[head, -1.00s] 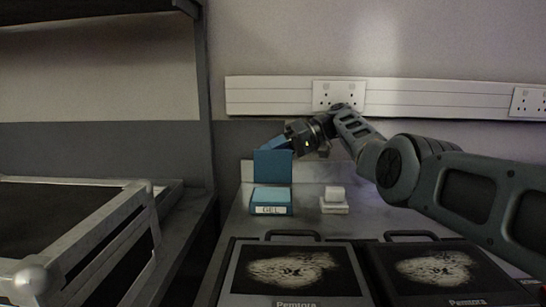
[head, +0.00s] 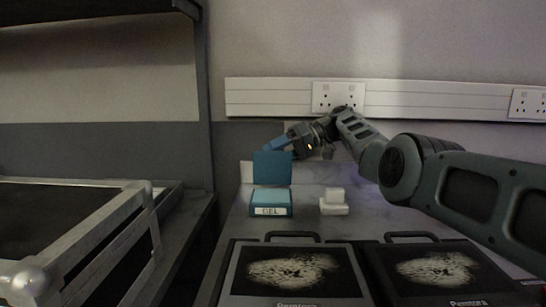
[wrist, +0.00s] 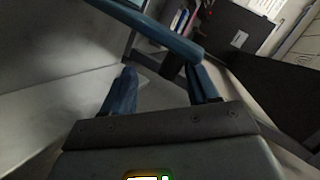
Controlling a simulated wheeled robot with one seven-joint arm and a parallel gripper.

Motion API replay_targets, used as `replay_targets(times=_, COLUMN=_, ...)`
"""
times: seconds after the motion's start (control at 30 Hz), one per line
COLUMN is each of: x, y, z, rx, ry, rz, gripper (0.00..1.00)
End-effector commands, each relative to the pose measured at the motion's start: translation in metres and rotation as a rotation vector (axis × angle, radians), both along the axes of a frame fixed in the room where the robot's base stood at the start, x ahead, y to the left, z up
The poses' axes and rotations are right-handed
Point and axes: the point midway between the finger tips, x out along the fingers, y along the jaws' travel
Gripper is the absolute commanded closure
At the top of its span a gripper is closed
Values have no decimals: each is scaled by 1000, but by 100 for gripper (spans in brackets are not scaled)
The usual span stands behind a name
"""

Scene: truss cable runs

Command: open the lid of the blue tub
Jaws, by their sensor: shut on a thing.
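The blue tub (head: 271,203) with a GEL label stands on the grey worktop. Its blue lid (head: 271,168) is raised and stands roughly upright at the tub's back edge. My gripper (head: 280,143) is behind and above the lid, at its upper right, with its blue fingers partly hidden by the lid. In the wrist view the two blue fingers (wrist: 160,72) reach to a blue edge (wrist: 155,27) that crosses by their tips and looks like the lid.
A small white block on a white base (head: 334,203) stands right of the tub. Two dark cases with handles (head: 292,272) lie in front. A metal frame (head: 100,240) stands at the left. The wall with a socket strip (head: 430,98) is close behind my arm.

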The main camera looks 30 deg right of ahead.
Motion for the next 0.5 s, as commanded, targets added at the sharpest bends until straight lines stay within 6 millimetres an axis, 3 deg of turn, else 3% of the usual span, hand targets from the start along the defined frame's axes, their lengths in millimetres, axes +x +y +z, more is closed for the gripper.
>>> replay_targets(times=0.03, x=-7, y=-16, z=-1, rx=-4, ry=8, rz=-10, gripper=54)
replay_targets(times=0.2, x=-18, y=-42, z=13, rx=-3, ry=4, rz=-11, gripper=54)
replay_targets(times=0.5, x=-25, y=-59, z=27, rx=-2, ry=-2, rz=-8, gripper=54)
